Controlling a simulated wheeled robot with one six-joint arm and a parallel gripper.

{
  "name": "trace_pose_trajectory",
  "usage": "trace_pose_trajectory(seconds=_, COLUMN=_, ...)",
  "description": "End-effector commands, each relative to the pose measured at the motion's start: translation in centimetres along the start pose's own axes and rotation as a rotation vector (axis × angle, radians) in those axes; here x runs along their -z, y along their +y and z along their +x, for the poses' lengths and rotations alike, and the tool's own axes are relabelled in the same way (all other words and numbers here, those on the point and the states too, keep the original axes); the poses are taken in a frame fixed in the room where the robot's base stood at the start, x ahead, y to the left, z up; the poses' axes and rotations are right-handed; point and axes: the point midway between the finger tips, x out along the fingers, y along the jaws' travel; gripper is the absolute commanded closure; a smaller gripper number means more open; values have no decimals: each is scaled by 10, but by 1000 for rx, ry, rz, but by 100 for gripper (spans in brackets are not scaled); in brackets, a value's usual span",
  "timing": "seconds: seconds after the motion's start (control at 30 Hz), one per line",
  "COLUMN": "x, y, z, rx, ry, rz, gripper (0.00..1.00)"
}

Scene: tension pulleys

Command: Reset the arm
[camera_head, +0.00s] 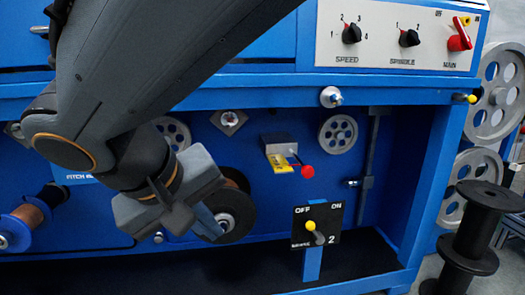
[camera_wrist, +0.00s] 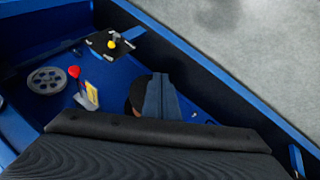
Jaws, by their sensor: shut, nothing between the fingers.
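My gripper (camera_head: 212,222) hangs low in the head view, in front of a dark spool with copper-coloured wire (camera_head: 236,212) on the blue machine. Its fingers are shut and hold nothing. In the wrist view the closed fingers (camera_wrist: 161,97) show at the centre, with the spool (camera_wrist: 137,94) partly hidden behind them. My arm comes down from the top and hides part of the machine's left side. Whether the gripper touches the spool I cannot tell.
Right of the gripper are the brake switch plate (camera_head: 316,228) with a yellow-tipped lever, a red-knobbed lever (camera_head: 306,172) and a grey pulley (camera_head: 338,134). The control panel (camera_head: 395,38) is above. Another wire spool (camera_head: 36,215) sits left. A black spool (camera_head: 474,235) stands outside, right.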

Motion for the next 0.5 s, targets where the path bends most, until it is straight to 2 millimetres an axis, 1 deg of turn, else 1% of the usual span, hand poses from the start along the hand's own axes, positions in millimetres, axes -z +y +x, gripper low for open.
trace_pose_trajectory(seconds=0.03, x=-24, y=11, z=4, rx=58, ry=-76, rz=-11, gripper=100)
trace_pose_trajectory(seconds=0.1, x=-55, y=13, z=9, rx=155, ry=-159, rz=-37, gripper=100)
trace_pose_trajectory(seconds=0.2, x=-86, y=11, z=11, rx=280, ry=-227, rz=-53, gripper=100)
trace_pose_trajectory(seconds=0.3, x=-106, y=8, z=9, rx=380, ry=-257, rz=-52, gripper=100)
trace_pose_trajectory(seconds=0.5, x=-130, y=3, z=2, rx=535, ry=-263, rz=-29, gripper=100)
